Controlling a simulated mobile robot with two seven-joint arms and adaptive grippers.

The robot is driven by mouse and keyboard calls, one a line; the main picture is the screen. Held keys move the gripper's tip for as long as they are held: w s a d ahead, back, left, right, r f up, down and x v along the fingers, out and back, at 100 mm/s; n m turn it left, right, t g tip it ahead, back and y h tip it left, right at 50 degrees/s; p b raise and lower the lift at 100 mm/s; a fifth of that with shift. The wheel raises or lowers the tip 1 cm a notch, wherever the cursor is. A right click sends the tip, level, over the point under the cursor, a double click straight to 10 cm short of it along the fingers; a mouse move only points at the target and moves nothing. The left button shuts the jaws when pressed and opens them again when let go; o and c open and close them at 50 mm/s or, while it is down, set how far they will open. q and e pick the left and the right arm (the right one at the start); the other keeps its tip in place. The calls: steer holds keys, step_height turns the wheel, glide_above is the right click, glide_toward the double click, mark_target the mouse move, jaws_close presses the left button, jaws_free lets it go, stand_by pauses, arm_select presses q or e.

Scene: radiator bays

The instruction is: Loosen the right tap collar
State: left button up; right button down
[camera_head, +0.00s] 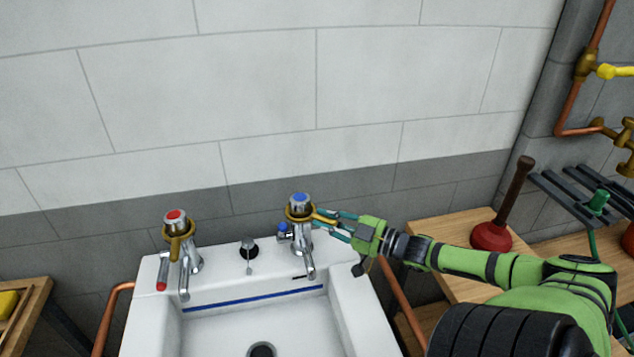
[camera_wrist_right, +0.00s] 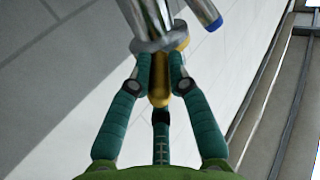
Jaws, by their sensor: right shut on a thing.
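The right tap (camera_head: 309,253) is chrome with a blue-marked top and stands at the right of the white sink's back ledge. Its brass collar (camera_head: 292,215) sits around the tap just below the top. A brass lever sticks out from the collar towards the right. My right gripper (camera_head: 333,222) comes in from the right and is shut on this lever. In the right wrist view, the teal fingers press on both sides of the brass lever (camera_wrist_right: 159,88). The left tap (camera_head: 175,240) has a red-marked top and its own brass collar (camera_head: 178,229). My left gripper is out of view.
The white sink (camera_head: 143,319) stands against a tiled wall. A black-knobbed plug fitting (camera_head: 249,246) sits between the taps. A red plunger (camera_head: 491,235) stands on a wooden bench (camera_head: 440,227) at the right. Copper pipes (camera_head: 567,110) run up the right wall.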

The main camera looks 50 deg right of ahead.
steer(key=shift+w+d+f+n+g+y+b, duration=0.15)
steer(key=shift+d+n+g+y+b, duration=0.2)
steer(key=shift+n+g+y+b, duration=0.55)
steer(key=shift+w+d+n+g+y+b, duration=0.2)
steer(key=shift+d+n+y+b, duration=0.25)
steer(key=shift+y+b, duration=0.8)
steer(key=shift+w+d+f+n+g+y+b, duration=0.1)
steer(key=shift+d+n+g+y+b, duration=0.2)
steer(key=shift+n+g+y+b, duration=0.7)
steer(key=shift+m+t+b, duration=0.25)
steer(key=shift+t+b, duration=0.05)
steer(key=shift+t, duration=0.1)
steer(key=c, duration=1.2)
jaws_free()
steer(key=shift+c, duration=0.2)
steer(key=shift+o, duration=0.4)
steer(key=shift+w+d, duration=0.1)
steer(key=shift+r, duration=0.1)
